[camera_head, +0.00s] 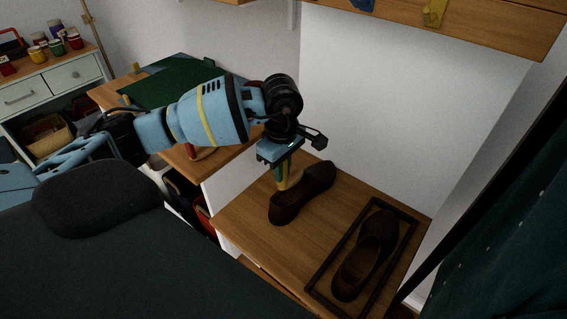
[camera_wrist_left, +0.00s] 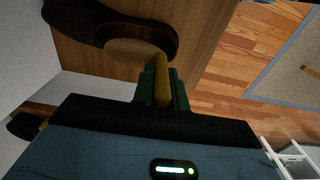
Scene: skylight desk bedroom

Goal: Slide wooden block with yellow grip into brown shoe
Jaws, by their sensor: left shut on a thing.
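My left gripper (camera_head: 283,178) points down over the wooden top, with its green fingers shut on the yellow grip (camera_wrist_left: 161,80). A tan, rounded wooden shape (camera_wrist_left: 138,48) at the grip's far end looks like the wooden block. It lies against the dark brown shoe (camera_head: 303,193), which also shows in the left wrist view (camera_wrist_left: 88,12). In the head view the block is hidden, and I cannot tell whether any of it is inside the shoe. A second brown shoe (camera_head: 365,255) lies inside a dark rectangular frame. My right gripper is not in view.
The wooden top (camera_head: 240,222) has bare room left of the shoe and between the two shoes. The dark frame (camera_head: 399,210) has a raised rim. A white wall (camera_head: 390,100) stands behind. A desk with a green mat (camera_head: 175,80) is at the left.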

